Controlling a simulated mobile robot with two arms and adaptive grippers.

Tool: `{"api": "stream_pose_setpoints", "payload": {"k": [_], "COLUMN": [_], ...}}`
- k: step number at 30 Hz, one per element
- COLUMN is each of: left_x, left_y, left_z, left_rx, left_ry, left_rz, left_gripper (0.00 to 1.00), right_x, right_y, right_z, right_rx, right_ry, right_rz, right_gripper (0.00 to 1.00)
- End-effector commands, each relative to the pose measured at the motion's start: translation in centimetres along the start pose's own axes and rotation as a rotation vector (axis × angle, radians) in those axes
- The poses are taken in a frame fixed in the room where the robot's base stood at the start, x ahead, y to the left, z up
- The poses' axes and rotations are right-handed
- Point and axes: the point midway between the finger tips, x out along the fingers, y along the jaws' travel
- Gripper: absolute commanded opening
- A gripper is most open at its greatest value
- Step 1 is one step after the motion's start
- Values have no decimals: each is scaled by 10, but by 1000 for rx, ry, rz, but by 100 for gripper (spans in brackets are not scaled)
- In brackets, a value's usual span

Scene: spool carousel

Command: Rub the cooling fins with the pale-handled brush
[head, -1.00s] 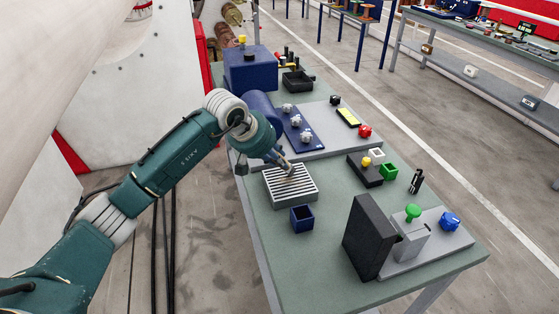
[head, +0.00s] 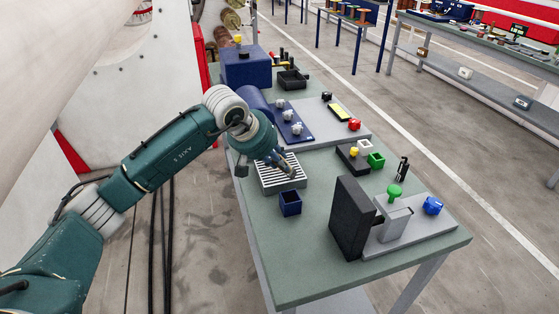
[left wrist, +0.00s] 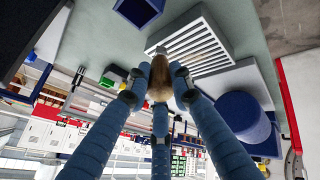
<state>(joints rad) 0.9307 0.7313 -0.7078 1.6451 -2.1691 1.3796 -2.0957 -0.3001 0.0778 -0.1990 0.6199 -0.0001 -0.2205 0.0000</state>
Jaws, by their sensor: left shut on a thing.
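The cooling fins (head: 268,178) are a pale block with dark parallel slots on the green bench. They also show in the left wrist view (left wrist: 200,45). My left gripper (head: 288,168) is over the right part of the block. In the left wrist view its three blue fingers (left wrist: 160,88) are shut around the tan, pale-handled brush (left wrist: 160,75). The brush's grey end (left wrist: 157,50) is at the edge of the fins there; I cannot tell whether it touches them. The gripper hides most of the brush in the head view. My right gripper is not in view.
A small open blue box (head: 290,204) stands just in front of the fins. A black upright panel (head: 350,218) and a grey fixture with a green knob (head: 395,191) are at the front right. A grey plate with a blue strip of knobs (head: 296,124) lies behind.

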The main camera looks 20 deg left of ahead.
Motion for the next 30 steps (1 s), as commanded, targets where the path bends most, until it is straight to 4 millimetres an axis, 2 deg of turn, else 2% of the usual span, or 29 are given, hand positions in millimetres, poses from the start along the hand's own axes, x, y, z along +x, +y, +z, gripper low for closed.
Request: {"api": "stream_pose_setpoints", "payload": {"k": [1,18,30], "left_x": [-18,-65,-72], "left_y": [9,20,21], "left_z": [-10,-25,-26], "left_rx": [2,-8,-11], "left_ry": [12,13,11], "left_rz": [6,0,-1], "left_gripper": [0,0,0], "right_x": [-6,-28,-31], "right_y": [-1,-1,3], "right_z": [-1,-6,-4], "right_rx": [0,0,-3], "right_ry": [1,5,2], "right_rz": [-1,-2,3], "right_gripper": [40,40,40]}}
